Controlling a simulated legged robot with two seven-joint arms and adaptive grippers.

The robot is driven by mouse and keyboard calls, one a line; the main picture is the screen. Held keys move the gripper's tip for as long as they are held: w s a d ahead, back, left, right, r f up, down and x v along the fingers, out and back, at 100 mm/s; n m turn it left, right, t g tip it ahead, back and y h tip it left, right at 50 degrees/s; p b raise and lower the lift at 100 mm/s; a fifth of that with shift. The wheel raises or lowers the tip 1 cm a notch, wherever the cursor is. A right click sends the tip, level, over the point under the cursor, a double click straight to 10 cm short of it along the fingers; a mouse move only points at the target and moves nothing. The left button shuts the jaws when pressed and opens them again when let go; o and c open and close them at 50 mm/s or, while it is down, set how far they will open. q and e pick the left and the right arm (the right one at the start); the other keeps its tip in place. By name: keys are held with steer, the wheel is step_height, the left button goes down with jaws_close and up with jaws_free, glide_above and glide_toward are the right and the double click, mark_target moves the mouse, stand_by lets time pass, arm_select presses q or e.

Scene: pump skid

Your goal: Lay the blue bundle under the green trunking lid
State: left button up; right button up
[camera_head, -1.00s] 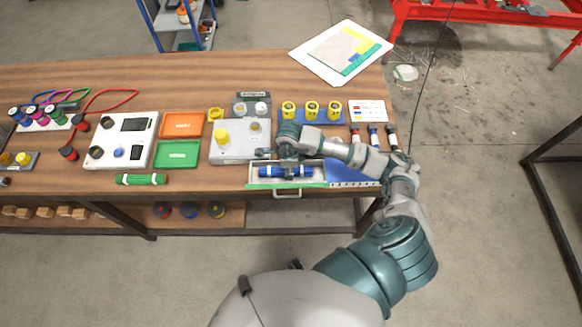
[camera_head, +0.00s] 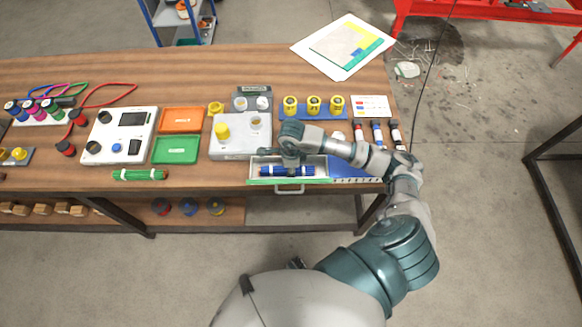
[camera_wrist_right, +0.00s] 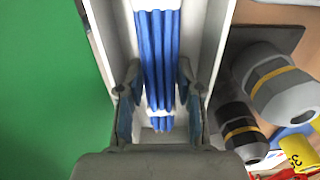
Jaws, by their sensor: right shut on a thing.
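The blue bundle (camera_head: 272,170) lies lengthwise in the open pale trunking channel (camera_head: 253,168) at the table's front edge. It also shows in the right wrist view (camera_wrist_right: 158,60) as several parallel blue strands with a white band across them, between the channel's pale walls. The green trunking lid (camera_head: 288,181) shows as a thin strip along the channel's front side. In the wrist view, a broad green surface (camera_wrist_right: 45,90) fills the left. My right gripper (camera_wrist_right: 158,100) reaches down into the channel, shut on the bundle. My left gripper is out of view.
A grey block with a yellow knob (camera_head: 222,131) and a blue rack of yellow cups (camera_head: 314,112) stand behind the channel. A blue piece (camera_head: 345,172) lies to its right. A green bundle (camera_head: 140,175) lies left on the table. A handle (camera_head: 289,190) is below the channel.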

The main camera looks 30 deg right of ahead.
steer(key=shift+d, duration=0.15)
steer(key=o, duration=0.8)
steer(key=shift+d, duration=0.15)
steer(key=shift+o, duration=1.4)
steer(key=shift+d, duration=0.2)
steer(key=shift+a+r, duration=0.1)
steer(key=shift+a, duration=0.05)
step_height(320, 180, up, 12)
steer(key=shift+f, duration=0.2)
